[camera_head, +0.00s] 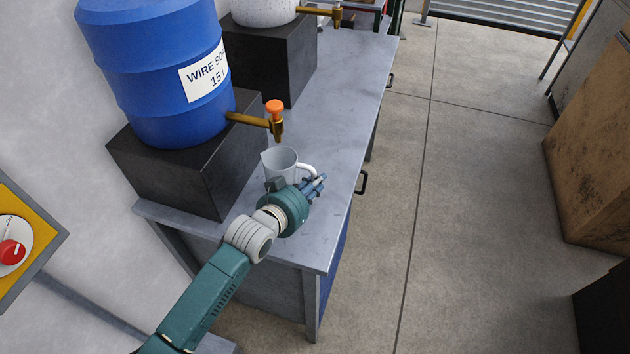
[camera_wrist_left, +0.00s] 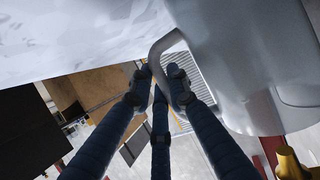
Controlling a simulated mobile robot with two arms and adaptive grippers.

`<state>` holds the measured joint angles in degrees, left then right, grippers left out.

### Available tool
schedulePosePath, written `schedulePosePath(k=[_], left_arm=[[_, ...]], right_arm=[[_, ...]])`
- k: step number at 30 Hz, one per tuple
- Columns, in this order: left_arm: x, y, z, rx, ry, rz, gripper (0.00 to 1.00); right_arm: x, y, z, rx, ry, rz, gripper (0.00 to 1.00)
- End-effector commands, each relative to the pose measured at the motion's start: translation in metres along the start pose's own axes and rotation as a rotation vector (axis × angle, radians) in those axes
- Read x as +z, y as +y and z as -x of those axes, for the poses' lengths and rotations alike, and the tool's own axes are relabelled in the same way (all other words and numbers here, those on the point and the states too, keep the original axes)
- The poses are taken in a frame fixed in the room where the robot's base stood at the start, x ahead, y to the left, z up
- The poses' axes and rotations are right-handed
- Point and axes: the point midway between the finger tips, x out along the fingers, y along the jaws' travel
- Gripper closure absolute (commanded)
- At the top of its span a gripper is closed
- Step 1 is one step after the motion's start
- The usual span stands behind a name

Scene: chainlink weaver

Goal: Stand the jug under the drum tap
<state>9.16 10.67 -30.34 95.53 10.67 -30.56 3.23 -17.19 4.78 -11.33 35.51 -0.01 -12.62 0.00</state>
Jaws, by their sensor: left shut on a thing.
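The blue drum (camera_head: 165,75) with a "WIRE SO… 15" label rests on a dark block (camera_head: 165,165). Its brass tap (camera_head: 277,129) with an orange knob sticks out over the bench. The pale grey jug (camera_head: 281,165) is upright, just below the tap in the head view. I cannot tell whether it touches the bench or whether its mouth is exactly under the spout. My left gripper (camera_head: 315,186) is shut on the jug's handle, which also shows between the fingers in the left wrist view (camera_wrist_left: 165,43). The jug body (camera_wrist_left: 245,50) fills that view's right side. My right gripper is not in view.
The grey metal bench (camera_head: 335,95) is clear to the right of the drum. Behind, a white vessel (camera_head: 262,12) with another brass tap (camera_head: 335,14) stands on a second dark block (camera_head: 265,60). An orange panel with a red knob (camera_head: 12,252) is at the left.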

Motion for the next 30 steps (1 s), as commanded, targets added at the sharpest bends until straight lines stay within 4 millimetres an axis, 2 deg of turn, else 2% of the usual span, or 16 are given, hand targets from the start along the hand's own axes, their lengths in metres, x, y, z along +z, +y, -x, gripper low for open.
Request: schedulePosePath(k=[5,6,9,20,23,30], left_arm=[[0.0,0.0,0.0,0.0,0.003,0.0,1.0],[0.001,0.0,0.0,0.001,0.001,0.0,0.8],[0.001,0.0,0.0,0.0,0.001,0.0,0.65],[0.002,0.0,0.005,0.0,0.0,0.0,0.65],[0.002,0.0,0.018,0.001,0.002,0.001,0.65],[0.003,0.0,0.069,0.001,0.0,-0.001,0.65]], right_arm=[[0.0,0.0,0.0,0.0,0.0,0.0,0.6],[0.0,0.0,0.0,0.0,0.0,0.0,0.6],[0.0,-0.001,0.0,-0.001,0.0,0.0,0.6],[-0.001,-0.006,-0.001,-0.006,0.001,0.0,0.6],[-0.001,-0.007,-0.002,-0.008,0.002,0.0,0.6],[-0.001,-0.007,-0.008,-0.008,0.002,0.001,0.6]])
